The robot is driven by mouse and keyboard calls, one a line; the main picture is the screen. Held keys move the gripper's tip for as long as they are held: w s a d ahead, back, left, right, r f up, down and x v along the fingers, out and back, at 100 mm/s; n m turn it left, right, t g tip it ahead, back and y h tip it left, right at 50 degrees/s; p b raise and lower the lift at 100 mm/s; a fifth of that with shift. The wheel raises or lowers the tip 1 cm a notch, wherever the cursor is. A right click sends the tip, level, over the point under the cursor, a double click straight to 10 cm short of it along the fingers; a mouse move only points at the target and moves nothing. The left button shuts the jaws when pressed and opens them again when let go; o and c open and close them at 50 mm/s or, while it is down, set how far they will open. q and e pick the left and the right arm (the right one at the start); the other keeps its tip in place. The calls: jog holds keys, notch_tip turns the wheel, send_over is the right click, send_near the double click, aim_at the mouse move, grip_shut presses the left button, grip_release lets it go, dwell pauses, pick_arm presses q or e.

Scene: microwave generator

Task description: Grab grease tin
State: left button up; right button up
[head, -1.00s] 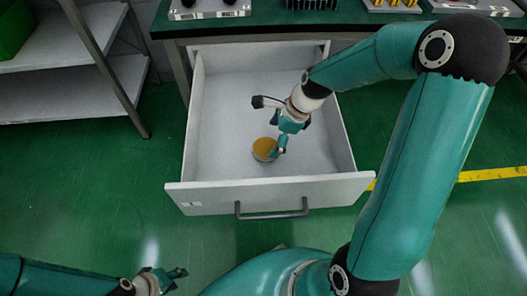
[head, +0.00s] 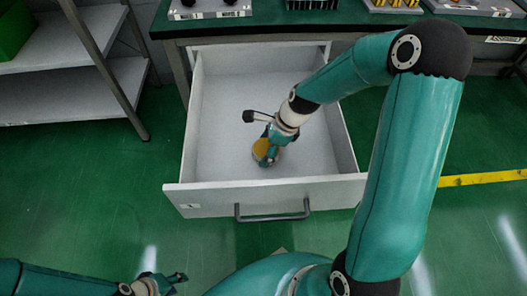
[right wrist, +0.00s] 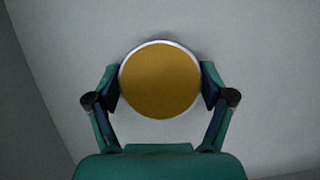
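The grease tin (head: 262,150) is round with a yellow-brown top and sits inside the open drawer, near its front panel. My right gripper (head: 267,150) reaches down over it and partly covers it in the head view. In the right wrist view the tin (right wrist: 160,80) lies between the two fingers of my right gripper (right wrist: 160,88), one finger close at each side of its pale rim. I cannot tell whether both fingers press on it. My left gripper (head: 167,279) is at the bottom left, apart from the drawer, with its fingers spread and empty.
The white drawer (head: 220,100) is pulled out under a green workbench (head: 262,27) and is otherwise clear. Its front panel (head: 210,195) with a dark handle stands between the tin and me. A metal shelf (head: 70,90) with a green box (head: 14,30) is at left.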

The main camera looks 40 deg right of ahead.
jog(key=c, duration=0.5)
jog(key=shift+c, duration=0.4)
jog(key=shift+r, duration=0.15)
